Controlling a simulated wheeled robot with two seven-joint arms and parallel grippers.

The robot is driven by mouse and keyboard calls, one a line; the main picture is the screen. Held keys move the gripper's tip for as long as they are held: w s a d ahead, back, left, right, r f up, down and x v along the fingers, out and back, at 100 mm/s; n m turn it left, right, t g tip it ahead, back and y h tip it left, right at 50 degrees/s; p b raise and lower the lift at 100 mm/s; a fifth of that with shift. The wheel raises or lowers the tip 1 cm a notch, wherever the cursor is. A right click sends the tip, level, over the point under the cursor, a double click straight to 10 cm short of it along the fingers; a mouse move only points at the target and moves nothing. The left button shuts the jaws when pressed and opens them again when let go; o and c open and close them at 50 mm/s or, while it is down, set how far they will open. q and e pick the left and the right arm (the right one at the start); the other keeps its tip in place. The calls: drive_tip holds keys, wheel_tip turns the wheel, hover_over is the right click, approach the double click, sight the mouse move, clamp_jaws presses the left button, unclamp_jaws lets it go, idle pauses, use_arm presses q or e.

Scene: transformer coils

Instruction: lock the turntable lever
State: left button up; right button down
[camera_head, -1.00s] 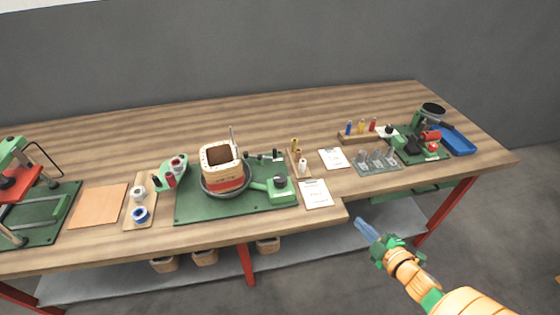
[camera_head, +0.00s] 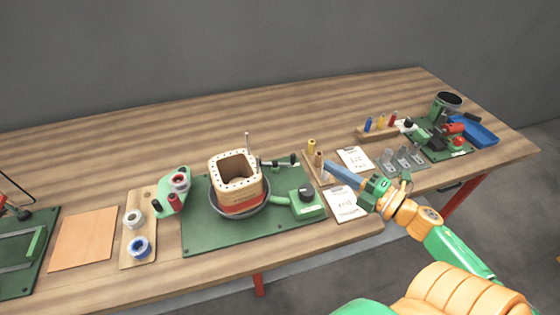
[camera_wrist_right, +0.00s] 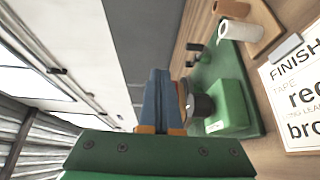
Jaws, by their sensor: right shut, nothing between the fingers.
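The coil (camera_head: 236,180), a tan square hollow block with a red band, sits in the dark round turntable (camera_head: 266,204) on a green baseplate (camera_head: 205,235). To its right is a green box (camera_head: 308,208) with a black knob (camera_head: 306,193), joined by a green arm towards the turntable. Small black-handled parts (camera_head: 280,162) stand behind it; I cannot tell which part is the lever. My right gripper (camera_head: 329,166) is shut and empty, right of the green box, above the cards. My left gripper is out of view.
A wooden holder with small spools (camera_head: 315,160) stands near my right fingers. Printed cards (camera_head: 345,205) lie below them. A spool board (camera_head: 138,225) is at left; a blue tray (camera_head: 480,133) is far right. Bare tabletop lies behind the turntable.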

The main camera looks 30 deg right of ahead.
drive_tip(key=f+b, duration=0.1)
drive_tip(key=f, duration=0.1)
drive_tip(key=f+b, duration=0.2)
drive_tip(key=s+f+b, duration=0.1)
drive_tip(key=f+b, duration=0.1)
drive_tip(key=shift+d, duration=0.2)
drive_tip(key=shift+w+f, duration=0.1)
drive_tip(key=shift+f, duration=0.15)
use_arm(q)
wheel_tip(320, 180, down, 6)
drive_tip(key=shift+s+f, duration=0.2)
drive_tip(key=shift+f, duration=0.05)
use_arm(e)
drive_tip(key=shift+w+a, duration=0.1)
drive_tip(key=shift+w, duration=0.1)
drive_tip(key=shift+r, duration=0.1)
drive_tip(key=shift+w, duration=0.15)
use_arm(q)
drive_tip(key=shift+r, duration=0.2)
use_arm(e)
drive_tip(key=x, duration=0.9)
drive_tip(key=shift+w+a+r, duration=0.1)
drive_tip(key=shift+w, duration=0.2)
